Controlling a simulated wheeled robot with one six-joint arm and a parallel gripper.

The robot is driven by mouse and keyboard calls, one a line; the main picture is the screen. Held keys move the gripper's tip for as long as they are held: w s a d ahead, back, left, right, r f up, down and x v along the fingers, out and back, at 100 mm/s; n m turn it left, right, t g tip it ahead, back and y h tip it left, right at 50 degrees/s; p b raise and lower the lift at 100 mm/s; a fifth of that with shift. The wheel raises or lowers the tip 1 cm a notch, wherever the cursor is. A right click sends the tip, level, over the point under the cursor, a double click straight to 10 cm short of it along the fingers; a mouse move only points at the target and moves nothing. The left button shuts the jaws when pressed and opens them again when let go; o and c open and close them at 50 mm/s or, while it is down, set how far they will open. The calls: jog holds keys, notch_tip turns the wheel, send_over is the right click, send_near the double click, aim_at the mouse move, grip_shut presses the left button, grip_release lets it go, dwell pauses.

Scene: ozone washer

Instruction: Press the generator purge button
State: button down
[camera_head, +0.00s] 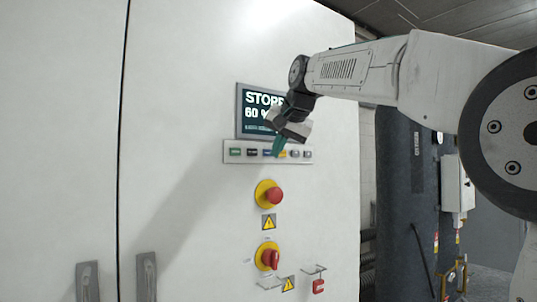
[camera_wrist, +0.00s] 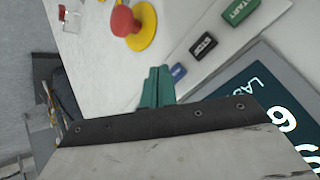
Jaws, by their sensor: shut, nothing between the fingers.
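A row of small buttons on a pale strip (camera_head: 228,158) sits below the screen of the white cabinet. In the wrist view the green button (camera_wrist: 240,12) reads START, the black button (camera_wrist: 203,46) seems to read STOP, and the blue button (camera_wrist: 178,71) has a label too small to read. A yellow button (camera_head: 283,155) shows partly behind my fingers in the head view. I cannot tell which one is the purge button. My gripper (camera_head: 279,149) is shut and empty, its teal fingertips (camera_wrist: 158,82) in front of the strip near the blue and yellow buttons. Contact cannot be told.
The screen (camera_head: 258,113) above the strip is partly covered by my gripper. A red emergency knob (camera_head: 274,196) on a yellow base and a red rotary switch (camera_head: 269,257) stick out below. A dark tank (camera_head: 405,190) stands to the right.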

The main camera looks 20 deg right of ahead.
jog(key=shift+w, duration=0.1)
jog(key=shift+w+a, duration=0.15)
jog(key=shift+w, duration=0.15)
jog(key=shift+w+a, duration=0.1)
jog(key=shift+w, duration=0.25)
dwell(0.8)
jog(key=shift+s, duration=0.1)
jog(key=shift+s+d, duration=0.25)
jog(key=shift+s, duration=0.4)
jog(key=shift+s, duration=0.1)
jog(key=shift+s+d, duration=0.25)
jog(key=shift+s, duration=0.5)
jog(key=shift+s+d, duration=0.25)
jog(key=shift+s, duration=0.55)
jog(key=shift+s+d, duration=0.25)
jog(key=shift+s, duration=0.5)
